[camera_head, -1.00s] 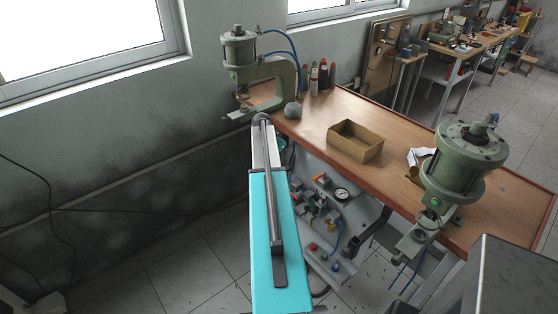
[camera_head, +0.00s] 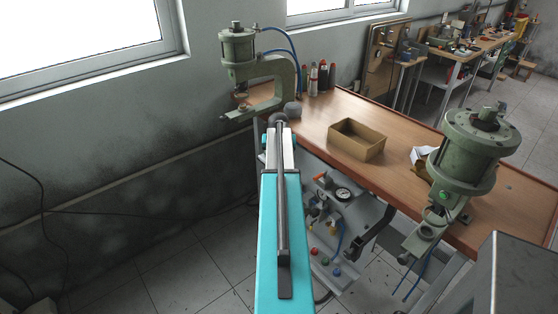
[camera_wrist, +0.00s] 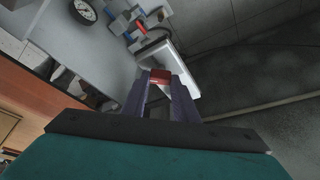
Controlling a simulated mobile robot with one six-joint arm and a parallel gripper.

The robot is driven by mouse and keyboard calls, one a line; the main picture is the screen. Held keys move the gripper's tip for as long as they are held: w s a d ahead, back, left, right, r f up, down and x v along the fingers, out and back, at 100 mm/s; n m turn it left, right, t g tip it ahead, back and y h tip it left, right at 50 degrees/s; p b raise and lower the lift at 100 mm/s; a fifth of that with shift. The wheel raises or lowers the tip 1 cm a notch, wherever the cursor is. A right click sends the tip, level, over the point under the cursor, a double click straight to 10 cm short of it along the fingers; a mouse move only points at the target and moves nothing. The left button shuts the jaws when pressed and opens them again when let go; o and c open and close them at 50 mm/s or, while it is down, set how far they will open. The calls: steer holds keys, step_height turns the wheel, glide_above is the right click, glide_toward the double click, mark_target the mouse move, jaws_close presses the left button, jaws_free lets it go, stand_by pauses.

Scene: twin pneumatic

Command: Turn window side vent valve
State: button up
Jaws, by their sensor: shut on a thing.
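In the wrist view, my gripper (camera_wrist: 160,88) has its two dark fingers on either side of a red block-shaped part (camera_wrist: 160,76), which I take to be the handle of the window side vent valve. It is shut on this part, near the edge of the grey pneumatic panel. The valve body under the handle is mostly hidden by the fingers. A second red-orange handle (camera_wrist: 141,28) sits on the panel farther up, and an orange-red handle shows in the head view (camera_head: 319,177). In the head view my arm hides the gripper and the held part.
The panel carries a pressure gauge (camera_head: 343,194), fittings and blue hoses close by. The wooden bench (camera_head: 400,190) is above it, with an open box (camera_head: 356,140). Green presses stand at the window end (camera_head: 238,45) and near end (camera_head: 470,155).

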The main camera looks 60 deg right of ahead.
steer(key=n+b, duration=0.1)
steer(key=n, duration=0.1)
steer(key=n+t+y+b, duration=0.1)
steer(key=n, duration=0.1)
steer(key=shift+s+d+f, duration=0.1)
steer(key=shift+s+d, duration=0.05)
steer(key=shift+s, duration=0.05)
steer(key=shift+n+t+y+b, duration=0.4)
steer(key=shift+n+y+b, duration=0.4)
steer(key=shift+n, duration=1.3)
steer(key=o, duration=1.1)
steer(key=shift+c, duration=0.2)
steer(key=b+v, duration=0.2)
steer(key=v, duration=1.2)
steer(key=shift+b, duration=0.3)
steer(key=shift+d, duration=0.1)
